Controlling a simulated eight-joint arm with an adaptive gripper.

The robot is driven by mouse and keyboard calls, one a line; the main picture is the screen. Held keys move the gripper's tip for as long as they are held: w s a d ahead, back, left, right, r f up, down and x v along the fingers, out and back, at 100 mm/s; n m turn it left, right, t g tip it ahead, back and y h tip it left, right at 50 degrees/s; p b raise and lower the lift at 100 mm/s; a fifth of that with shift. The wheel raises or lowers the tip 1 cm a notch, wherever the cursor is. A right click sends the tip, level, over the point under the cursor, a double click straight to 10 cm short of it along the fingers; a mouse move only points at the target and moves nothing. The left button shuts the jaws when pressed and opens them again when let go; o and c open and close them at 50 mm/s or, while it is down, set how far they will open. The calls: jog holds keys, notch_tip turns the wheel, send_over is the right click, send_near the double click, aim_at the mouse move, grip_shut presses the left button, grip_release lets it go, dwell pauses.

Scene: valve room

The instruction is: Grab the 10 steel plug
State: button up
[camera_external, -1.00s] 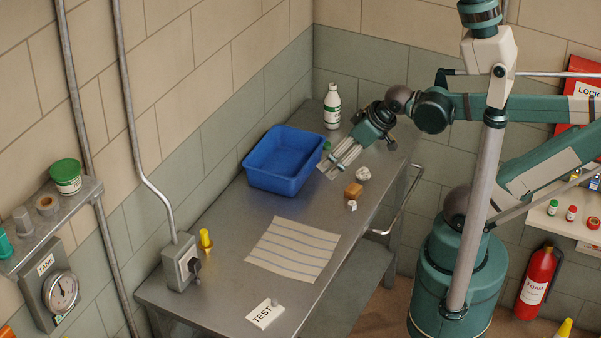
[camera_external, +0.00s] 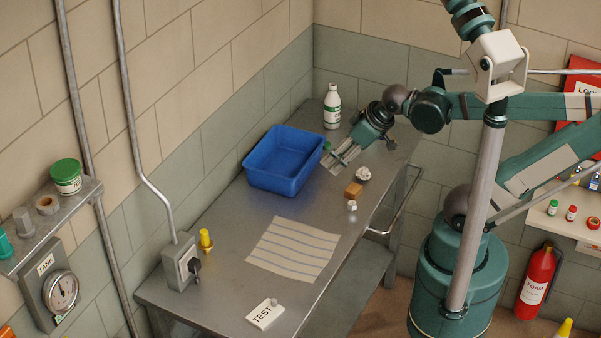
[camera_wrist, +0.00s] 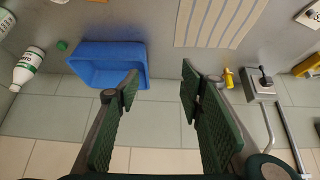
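A small pale, silvery piece (camera_external: 352,205) stands near the bench's right edge in the external view and may be the steel plug. No number can be read on it. A grey metal piece (camera_external: 22,220) sits on the wall shelf at left; I cannot tell which is meant. My gripper (camera_external: 340,161) is over the far part of the bench, just right of the blue bin, beyond the small silvery piece. In the wrist view my gripper (camera_wrist: 158,85) has its two green pads wide apart, with nothing between them. No steel plug can be made out in the wrist view.
The blue bin (camera_external: 284,160), white bottle (camera_external: 332,107), orange block (camera_external: 354,190) and crumpled white lump (camera_external: 363,174) surround my gripper. A striped cloth (camera_external: 295,249), yellow-topped piece (camera_external: 205,239), switch box (camera_external: 180,264) and TEST block (camera_external: 266,314) are nearer. Bare bench lies between.

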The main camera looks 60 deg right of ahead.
jog(key=f, duration=0.1)
jog(key=n+g+p, duration=0.2)
jog(key=n+g, duration=0.4)
jog(key=n, duration=0.1)
send_over(352, 203)
jog(key=f, duration=1.4)
jog(key=shift+w+a, duration=0.2)
jog(key=shift+w, duration=0.05)
jog(key=shift+s+d+f+g, duration=0.25)
jog(key=shift+s+f+g, duration=0.15)
jog(key=shift+f, duration=0.2)
jog(key=shift+f, duration=0.1)
jog(key=shift+f+b, duration=0.35)
jog(key=shift+f, duration=0.85)
jog(key=shift+w+f+b, duration=0.1)
jog(key=shift+f+b, duration=0.55)
jog(key=shift+f, duration=1.95)
